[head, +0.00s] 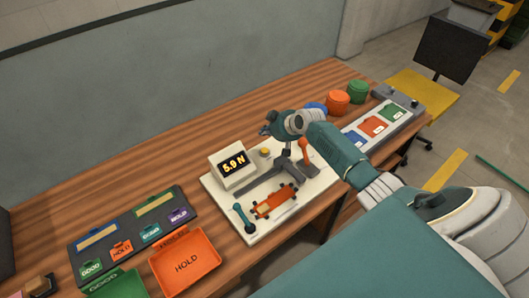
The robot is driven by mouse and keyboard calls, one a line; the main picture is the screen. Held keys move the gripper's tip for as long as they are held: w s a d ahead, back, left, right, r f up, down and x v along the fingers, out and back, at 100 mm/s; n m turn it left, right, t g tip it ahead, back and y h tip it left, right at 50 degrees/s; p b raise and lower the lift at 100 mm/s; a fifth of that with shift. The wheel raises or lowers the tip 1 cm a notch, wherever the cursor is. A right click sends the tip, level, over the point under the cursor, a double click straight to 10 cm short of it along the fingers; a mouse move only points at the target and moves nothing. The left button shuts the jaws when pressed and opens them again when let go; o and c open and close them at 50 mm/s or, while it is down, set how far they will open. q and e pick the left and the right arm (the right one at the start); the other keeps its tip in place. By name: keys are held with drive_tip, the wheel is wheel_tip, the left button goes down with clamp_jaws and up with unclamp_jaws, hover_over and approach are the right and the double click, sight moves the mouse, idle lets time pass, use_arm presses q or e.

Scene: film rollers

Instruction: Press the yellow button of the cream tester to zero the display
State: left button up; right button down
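The cream tester (218,199) lies on the wooden bench, with a display (234,163) that reads 5.9 N. Its yellow button (265,152) is just right of the display and looks uncovered. An orange roller (275,200) lies on the tester's front part, with a teal handled piece (243,218) to its left. An orange lever (304,151) stands at the right. My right gripper (265,131) is above and behind the button, apart from it in the picture; its fingers are too small to read. My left gripper is not in view.
An orange HOLD tray (187,287), a green tray (113,287) and a dark label board (128,236) are at the left. Blue, orange (338,103) and green (357,91) round containers stand behind my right arm. A grey panel with coloured cards (405,104) is at the right.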

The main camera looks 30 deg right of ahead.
sight(265, 152)
wheel_tip(265, 152, down, 7)
drive_tip(key=b, duration=0.5)
drive_tip(key=shift+f+b, duration=0.2)
drive_tip(key=shift+b, duration=0.15)
idle(0.8)
drive_tip(key=shift+f+b, duration=0.4)
drive_tip(key=shift+f+b, duration=0.45)
idle(0.7)
idle(0.3)
drive_tip(key=shift+r+p, duration=0.75)
drive_tip(key=shift+r, duration=0.1)
wheel_tip(265, 152, up, 5)
drive_tip(key=p, duration=0.4)
